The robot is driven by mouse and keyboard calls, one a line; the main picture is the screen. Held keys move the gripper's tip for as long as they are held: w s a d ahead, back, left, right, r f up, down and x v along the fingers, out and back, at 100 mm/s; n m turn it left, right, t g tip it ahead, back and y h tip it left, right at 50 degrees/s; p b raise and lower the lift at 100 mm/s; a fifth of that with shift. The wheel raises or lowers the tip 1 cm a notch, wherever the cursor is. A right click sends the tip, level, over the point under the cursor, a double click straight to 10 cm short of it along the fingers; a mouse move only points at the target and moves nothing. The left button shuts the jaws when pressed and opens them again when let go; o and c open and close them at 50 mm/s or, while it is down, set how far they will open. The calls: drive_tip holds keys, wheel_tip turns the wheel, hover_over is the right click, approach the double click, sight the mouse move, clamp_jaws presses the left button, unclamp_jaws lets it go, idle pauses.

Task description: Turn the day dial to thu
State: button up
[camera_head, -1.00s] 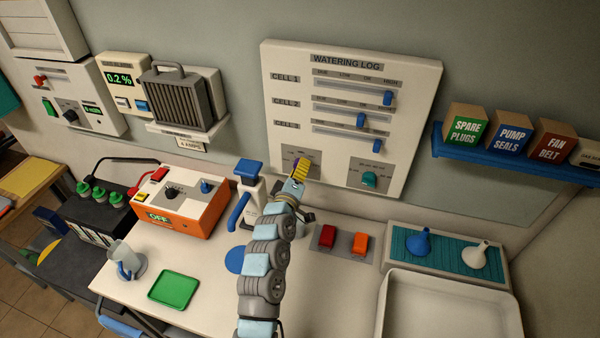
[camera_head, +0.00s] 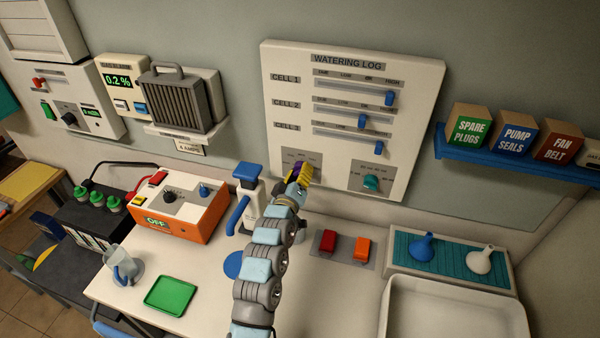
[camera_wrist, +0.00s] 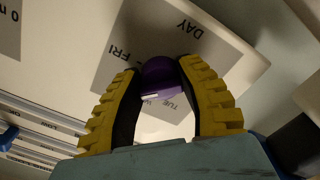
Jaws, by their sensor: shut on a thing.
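The day dial is a purple knob (camera_wrist: 160,78) on a grey plate marked DAY (camera_wrist: 150,45), at the lower left of the watering log board (camera_head: 350,110). In the wrist view the plate's FRI label shows left of the knob and TUE below it; other labels are hidden. A small white mark shows on the knob's near edge, but I cannot tell which day it points to. My gripper (camera_wrist: 161,70) has its yellow, ridged fingers on both sides of the knob, shut on it. In the head view my gripper (camera_head: 302,174) covers most of the dial.
A teal dial (camera_head: 371,182) sits to the right on the same board, with blue sliders (camera_head: 389,98) above. A blue-topped white bottle (camera_head: 248,185) stands close left of my arm. Red and orange switches (camera_head: 328,240) lie right of it.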

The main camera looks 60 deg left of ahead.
drive_tip(key=o, duration=1.2)
drive_tip(key=v, duration=1.2)
drive_tip(key=shift+w, duration=0.1)
